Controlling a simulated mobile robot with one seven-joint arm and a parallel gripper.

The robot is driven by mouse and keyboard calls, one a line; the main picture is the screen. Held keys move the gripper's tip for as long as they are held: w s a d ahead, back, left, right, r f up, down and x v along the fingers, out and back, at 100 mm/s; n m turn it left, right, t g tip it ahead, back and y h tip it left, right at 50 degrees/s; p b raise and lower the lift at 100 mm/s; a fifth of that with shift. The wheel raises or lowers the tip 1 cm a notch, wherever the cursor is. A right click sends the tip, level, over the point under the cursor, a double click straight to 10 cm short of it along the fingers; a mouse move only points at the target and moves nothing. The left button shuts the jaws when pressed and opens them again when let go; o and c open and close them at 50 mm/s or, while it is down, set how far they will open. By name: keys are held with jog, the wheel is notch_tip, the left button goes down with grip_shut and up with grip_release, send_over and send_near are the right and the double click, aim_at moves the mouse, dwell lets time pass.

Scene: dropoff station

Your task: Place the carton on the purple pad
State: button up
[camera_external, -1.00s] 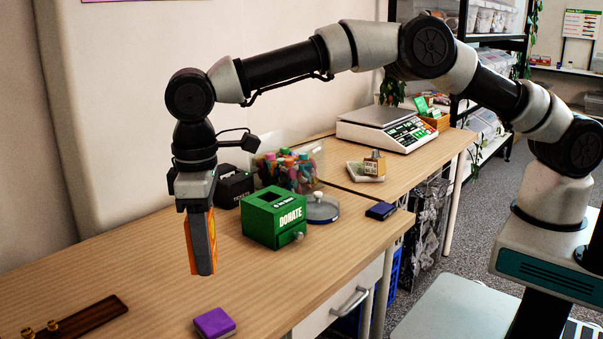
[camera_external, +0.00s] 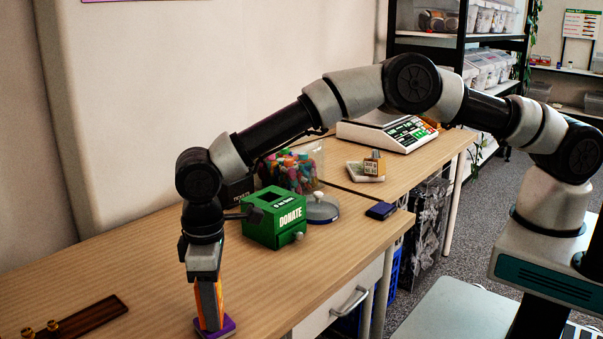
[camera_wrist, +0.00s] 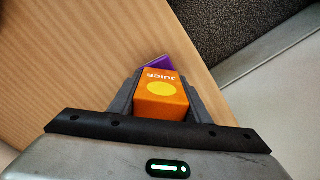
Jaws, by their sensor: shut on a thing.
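The carton is an orange juice box with a yellow oval and the word JUICE; in the wrist view the carton (camera_wrist: 160,92) sits between my two grey fingers. My gripper (camera_external: 209,322) points straight down and is shut on the carton (camera_external: 199,305), whose orange edges show in the external view. The purple pad (camera_external: 230,326) lies on the table near its front edge. The carton's lower end is at the pad, upright over it; I cannot tell whether it touches. In the wrist view the pad (camera_wrist: 160,62) shows beyond the carton, mostly hidden.
A green donate box (camera_external: 275,220) stands behind my gripper, with a round-lidded dish (camera_external: 322,212) and a dark blue pad (camera_external: 381,210) to its right. A wooden tray with brass knobs (camera_external: 85,318) lies at left. The wooden table (camera_external: 120,265) between is clear.

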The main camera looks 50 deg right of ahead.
jog(key=shift+f, duration=0.15)
jog(key=o, duration=1)
notch_tip(320, 180, up, 12)
jog(key=shift+r+p, duration=0.25)
jog(key=shift+p, duration=0.45)
